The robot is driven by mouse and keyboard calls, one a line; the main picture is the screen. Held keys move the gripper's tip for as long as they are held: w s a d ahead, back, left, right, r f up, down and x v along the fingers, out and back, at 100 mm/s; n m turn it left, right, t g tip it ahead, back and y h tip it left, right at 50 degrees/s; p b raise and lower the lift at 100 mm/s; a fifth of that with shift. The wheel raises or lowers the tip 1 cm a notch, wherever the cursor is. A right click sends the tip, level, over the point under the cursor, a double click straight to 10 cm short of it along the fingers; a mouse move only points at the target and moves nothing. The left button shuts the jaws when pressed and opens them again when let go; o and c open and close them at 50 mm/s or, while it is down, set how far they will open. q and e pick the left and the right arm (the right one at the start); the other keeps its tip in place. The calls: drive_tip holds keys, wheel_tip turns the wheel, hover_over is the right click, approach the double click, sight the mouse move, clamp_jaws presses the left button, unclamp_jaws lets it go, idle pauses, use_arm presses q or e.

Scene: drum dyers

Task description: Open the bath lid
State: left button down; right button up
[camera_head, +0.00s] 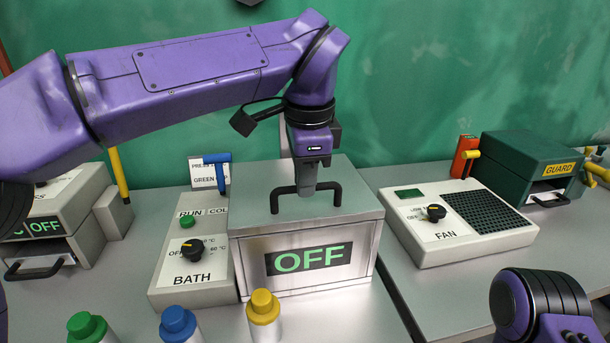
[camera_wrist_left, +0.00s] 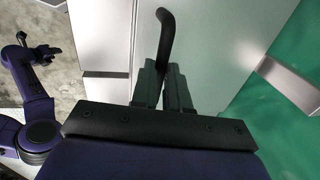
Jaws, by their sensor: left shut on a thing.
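The bath is a metal box with a green OFF display (camera_head: 309,259) on its front. Its grey lid (camera_head: 355,196) lies flat and shut on top, with a black bar handle (camera_head: 277,199). My left gripper (camera_head: 307,190) points down from above and is shut on the handle near its middle. In the left wrist view, the handle (camera_wrist_left: 166,35) runs out from between the fingers (camera_wrist_left: 163,85). In that view my right gripper (camera_wrist_left: 45,53) is small at the left, away from the bath, and its jaws are unclear.
The BATH control panel (camera_head: 205,262) with knob and green button stands left of the box. Green, blue and yellow-capped bottles (camera_head: 264,308) stand in front. A FAN unit (camera_head: 458,222) and green GUARD box (camera_head: 527,165) are to the right. A green wall is behind.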

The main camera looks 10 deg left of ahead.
use_arm(q)
drive_tip(key=w+a+r+g+p, duration=0.2)
drive_tip(key=w+r+p, duration=0.5)
drive_tip(key=p, duration=0.9)
drive_tip(key=shift+w+a+r+h, duration=0.15)
drive_tip(key=shift+a+r+h, duration=0.2)
drive_tip(key=shift+r, duration=1.5)
drive_tip(key=c, duration=1.2)
unclamp_jaws()
drive_tip(key=shift+f, duration=0.1)
drive_tip(key=shift+c, duration=0.2)
drive_tip(key=shift+o, duration=0.6)
drive_tip(key=shift+w+a+f+g, duration=0.1)
drive_tip(key=shift+w+f+g, duration=0.05)
drive_tip(key=shift+w+g, duration=0.2)
drive_tip(key=shift+s, duration=0.1)
